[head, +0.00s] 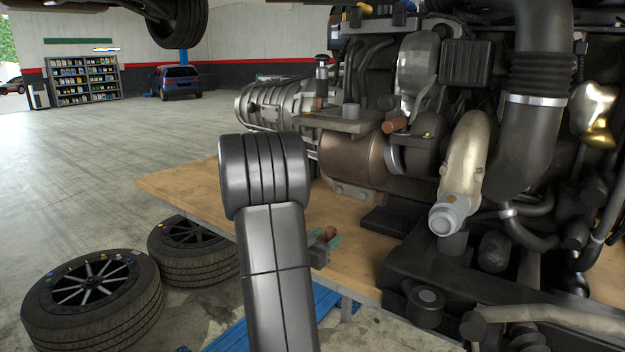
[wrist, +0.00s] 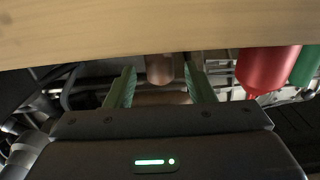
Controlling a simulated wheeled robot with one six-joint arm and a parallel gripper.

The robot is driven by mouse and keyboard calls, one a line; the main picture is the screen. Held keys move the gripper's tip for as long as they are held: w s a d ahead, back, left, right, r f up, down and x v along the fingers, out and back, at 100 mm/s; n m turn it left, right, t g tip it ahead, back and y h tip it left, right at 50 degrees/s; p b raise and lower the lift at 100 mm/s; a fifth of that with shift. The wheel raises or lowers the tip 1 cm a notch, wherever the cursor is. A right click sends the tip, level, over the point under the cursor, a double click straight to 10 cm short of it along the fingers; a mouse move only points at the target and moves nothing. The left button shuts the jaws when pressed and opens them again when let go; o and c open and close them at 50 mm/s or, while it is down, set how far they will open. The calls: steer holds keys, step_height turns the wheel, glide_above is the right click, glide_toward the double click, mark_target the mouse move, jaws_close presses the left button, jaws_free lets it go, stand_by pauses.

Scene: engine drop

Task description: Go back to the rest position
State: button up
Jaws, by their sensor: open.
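A small brown piece (head: 331,232) also shows at the fingers in the head view. I cannot tell whether the fingers touch it. The large engine (head: 470,200) is on the bench at the right.
A red bottle (wrist: 265,70) and a green bottle (wrist: 306,66) lie right of the fingers in the wrist view. Two tyres (head: 95,295) (head: 190,248) lie on the floor at left. A shelf (head: 86,80) and a blue car (head: 174,82) stand far back. Open floor lies between.

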mark_target(330, 228)
steer(key=x, duration=0.3)
steer(key=shift+w+d+f, duration=0.1)
steer(key=shift+f, duration=0.25)
step_height(330, 228, up, 3)
steer(key=shift+r, duration=0.15)
steer(key=shift+s+a+r, duration=0.25)
steer(key=shift+r, duration=0.2)
